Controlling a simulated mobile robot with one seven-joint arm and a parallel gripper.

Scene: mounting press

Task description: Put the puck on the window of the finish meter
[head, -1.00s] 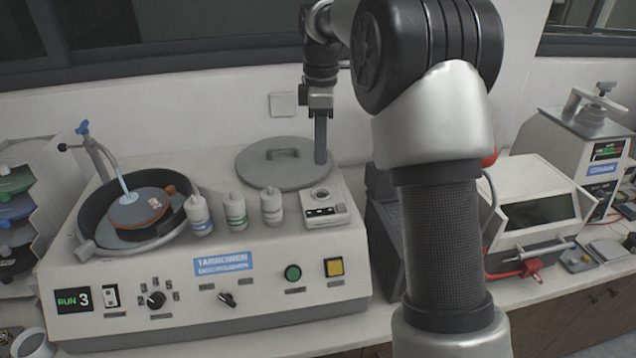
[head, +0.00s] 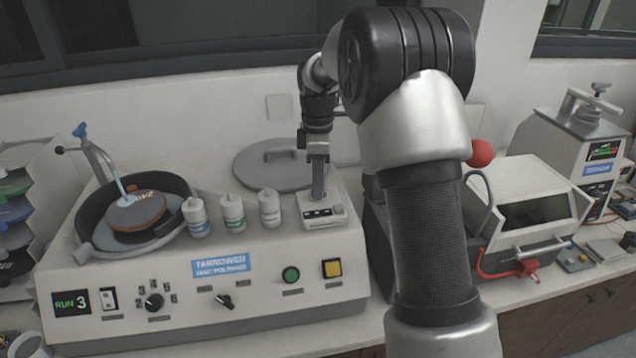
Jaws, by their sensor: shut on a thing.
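The finish meter (head: 322,216) is a small pale box with a dark display, standing at the right end of the polishing machine's top. My gripper (head: 318,196) points straight down over the meter's top, where the round window is. The fingers cover the window, so it is hidden. My gripper is shut on the puck, but the puck itself is too small and too covered by the fingers to make out. I cannot tell whether the puck touches the window.
Three bottles (head: 232,213) stand left of the meter. A round grey lid (head: 272,170) lies behind it. The polishing bowl (head: 92,238) with its brown disc is at left. My arm fills the centre right, before a machine with a red knob (head: 481,153).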

